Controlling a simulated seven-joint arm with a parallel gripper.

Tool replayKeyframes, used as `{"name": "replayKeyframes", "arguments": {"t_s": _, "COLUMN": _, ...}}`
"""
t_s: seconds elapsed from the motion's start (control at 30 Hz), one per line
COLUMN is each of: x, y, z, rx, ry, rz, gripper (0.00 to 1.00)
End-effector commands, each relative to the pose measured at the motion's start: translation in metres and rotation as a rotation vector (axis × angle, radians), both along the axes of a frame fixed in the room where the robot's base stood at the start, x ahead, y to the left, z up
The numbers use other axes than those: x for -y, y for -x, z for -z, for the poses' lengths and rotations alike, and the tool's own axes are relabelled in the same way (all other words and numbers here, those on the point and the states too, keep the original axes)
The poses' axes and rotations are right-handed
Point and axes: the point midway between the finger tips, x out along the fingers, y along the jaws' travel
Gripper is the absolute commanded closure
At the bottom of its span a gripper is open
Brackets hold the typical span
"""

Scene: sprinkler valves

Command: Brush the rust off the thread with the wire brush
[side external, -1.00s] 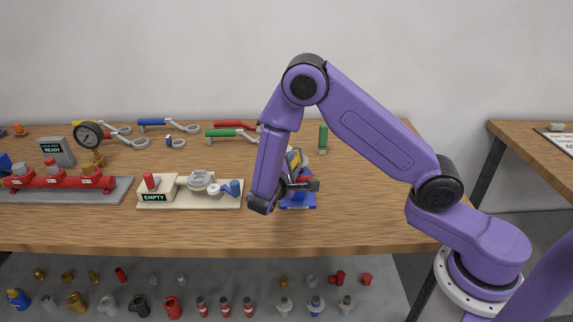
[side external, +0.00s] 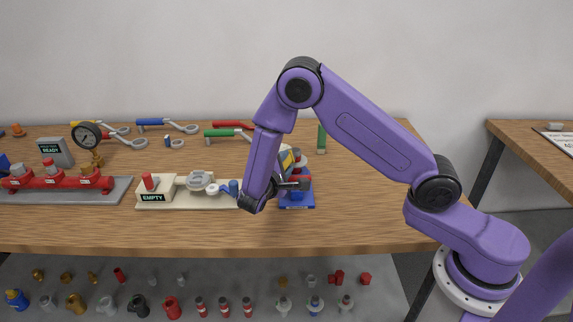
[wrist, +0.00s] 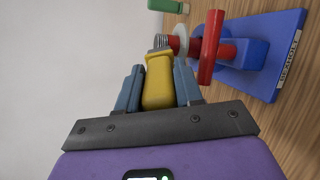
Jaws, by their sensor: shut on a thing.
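My gripper (wrist: 158,88) is shut on a yellow handle, the wire brush (wrist: 158,80), held between its two blue fingers in the wrist view. A small grey ribbed part (wrist: 161,42) shows at the far end of the handle; I cannot tell whether it is bristles or thread. Just beyond it is a red pipe piece (wrist: 210,47) with a pale disc (wrist: 180,41), on a blue holder (wrist: 275,50). Whether brush and pipe touch is unclear.
A cream board marked EMPTY (side external: 178,206) lies close to the left of my gripper. A red manifold (side external: 60,182) stands farther left, with a gauge (side external: 87,135) behind. A green cylinder (side external: 322,138) stands behind. The table's right part is clear.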

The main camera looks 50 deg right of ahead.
Motion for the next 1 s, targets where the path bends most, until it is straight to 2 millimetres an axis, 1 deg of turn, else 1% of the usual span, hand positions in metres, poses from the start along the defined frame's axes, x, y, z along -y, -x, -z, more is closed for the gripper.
{"name": "replayKeyframes", "arguments": {"t_s": 0.27, "x": -0.002, "y": 0.000, "z": 0.000, "rx": 0.001, "ry": 0.000, "rz": -0.004, "gripper": 1.00}}
{"name": "replayKeyframes", "arguments": {"t_s": 0.67, "x": 0.001, "y": -0.002, "z": 0.000, "rx": 0.001, "ry": 0.000, "rz": -0.005, "gripper": 1.00}}
{"name": "replayKeyframes", "arguments": {"t_s": 1.0, "x": 0.015, "y": 0.010, "z": 0.000, "rx": -0.001, "ry": 0.001, "rz": 0.001, "gripper": 1.00}}
